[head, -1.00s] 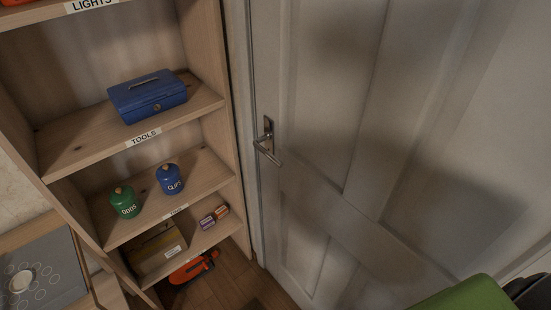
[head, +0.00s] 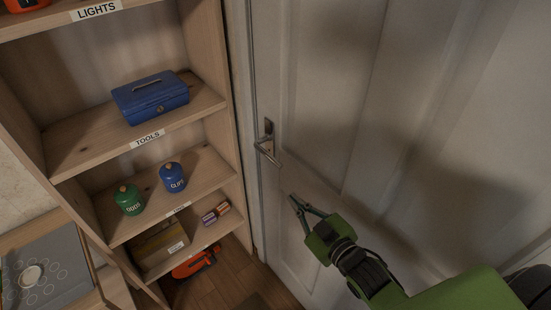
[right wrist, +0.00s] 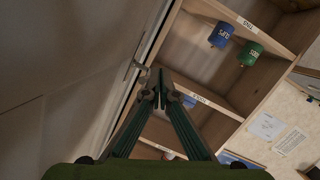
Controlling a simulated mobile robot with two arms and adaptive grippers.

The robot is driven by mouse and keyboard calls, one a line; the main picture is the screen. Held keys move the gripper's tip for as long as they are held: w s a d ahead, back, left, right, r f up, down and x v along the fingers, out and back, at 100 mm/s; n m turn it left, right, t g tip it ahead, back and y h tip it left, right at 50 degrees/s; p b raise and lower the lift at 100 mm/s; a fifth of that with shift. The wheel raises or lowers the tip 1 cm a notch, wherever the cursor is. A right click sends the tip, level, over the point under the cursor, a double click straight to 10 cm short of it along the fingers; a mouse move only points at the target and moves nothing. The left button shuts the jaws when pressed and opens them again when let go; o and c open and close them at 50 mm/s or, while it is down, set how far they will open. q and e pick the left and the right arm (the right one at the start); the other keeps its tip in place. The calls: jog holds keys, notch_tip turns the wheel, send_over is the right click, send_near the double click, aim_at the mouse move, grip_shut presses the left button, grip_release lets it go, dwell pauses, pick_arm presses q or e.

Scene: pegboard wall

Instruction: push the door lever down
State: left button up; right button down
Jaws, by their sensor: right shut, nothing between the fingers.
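The metal door lever (head: 268,152) is on the left side of the pale panelled door (head: 340,130), below a small backplate. It slants down to the right in the head view. My right gripper (head: 298,202) is shut and empty, in front of the door, below and right of the lever in the picture. In the right wrist view the lever (right wrist: 138,66) shows just up and left of the closed fingertips (right wrist: 160,85), with a visible gap in the picture. How far the fingertips are from the door is hard to tell. My left gripper is not in view.
A wooden shelf unit (head: 232,130) stands left of the door. It holds a blue toolbox (head: 150,97), a green jar (head: 129,200), a blue jar (head: 173,177) and a cardboard box (head: 162,248). An orange tool (head: 196,264) lies at the bottom. The door's front is clear.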

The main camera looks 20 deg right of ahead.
aim_at(274, 161)
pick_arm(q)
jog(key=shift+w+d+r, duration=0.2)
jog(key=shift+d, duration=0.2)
pick_arm(e)
notch_tip(274, 161, up, 10)
jog(key=a+n+t+y, duration=0.1)
jog(key=shift+s+a+r+t, duration=0.2)
jog(key=shift+s+a+t, duration=0.1)
jog(key=shift+s+a, duration=0.15)
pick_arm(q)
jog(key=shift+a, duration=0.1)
